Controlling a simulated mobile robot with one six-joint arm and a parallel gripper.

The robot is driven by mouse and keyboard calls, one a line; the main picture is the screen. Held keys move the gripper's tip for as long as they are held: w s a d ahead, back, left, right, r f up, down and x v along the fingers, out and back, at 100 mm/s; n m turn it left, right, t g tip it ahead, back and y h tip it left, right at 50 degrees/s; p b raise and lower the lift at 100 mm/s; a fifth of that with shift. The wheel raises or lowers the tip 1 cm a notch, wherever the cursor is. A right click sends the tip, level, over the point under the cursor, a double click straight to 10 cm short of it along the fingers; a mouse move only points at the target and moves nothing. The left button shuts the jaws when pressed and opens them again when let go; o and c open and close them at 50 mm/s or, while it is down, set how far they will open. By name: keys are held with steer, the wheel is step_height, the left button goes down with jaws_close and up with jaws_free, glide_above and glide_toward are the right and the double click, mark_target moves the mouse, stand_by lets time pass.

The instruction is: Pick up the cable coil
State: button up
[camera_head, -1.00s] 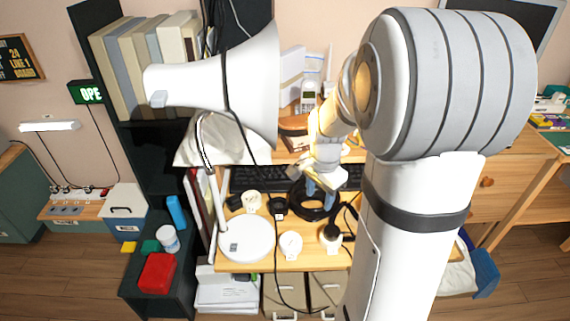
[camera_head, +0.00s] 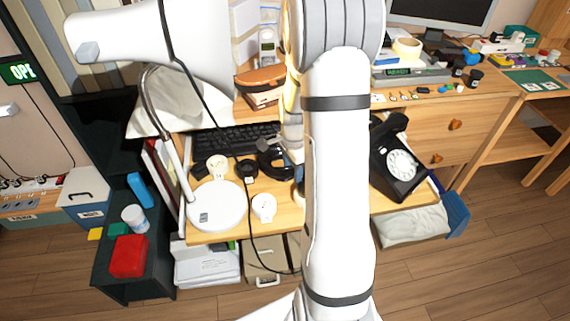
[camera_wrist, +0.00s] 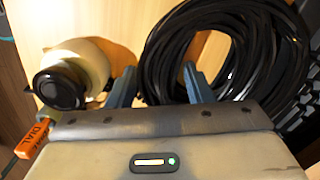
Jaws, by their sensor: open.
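The cable coil (camera_wrist: 255,45) is a thick black ring of many loops in the upper right of the wrist view. In the head view the coil (camera_head: 268,161) lies on the wooden desk, partly hidden by my arm. My gripper (camera_wrist: 158,87) is open in the wrist view. Its left finger is outside the coil's left side, and its right finger overlaps the coil's opening, so the left part of the ring lies between them. I cannot tell how deep the fingers reach. In the head view my arm hides most of the gripper.
A pale round piece with a black knob (camera_wrist: 72,80) stands close beside the left finger, with an orange tag (camera_wrist: 33,138) below. A keyboard (camera_head: 235,138) lies behind the coil. A white lamp (camera_head: 216,207) is left, a black dial phone (camera_head: 398,165) right.

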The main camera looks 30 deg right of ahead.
steer(key=shift+c, duration=0.5)
steer(key=shift+s, duration=0.1)
jaws_close()
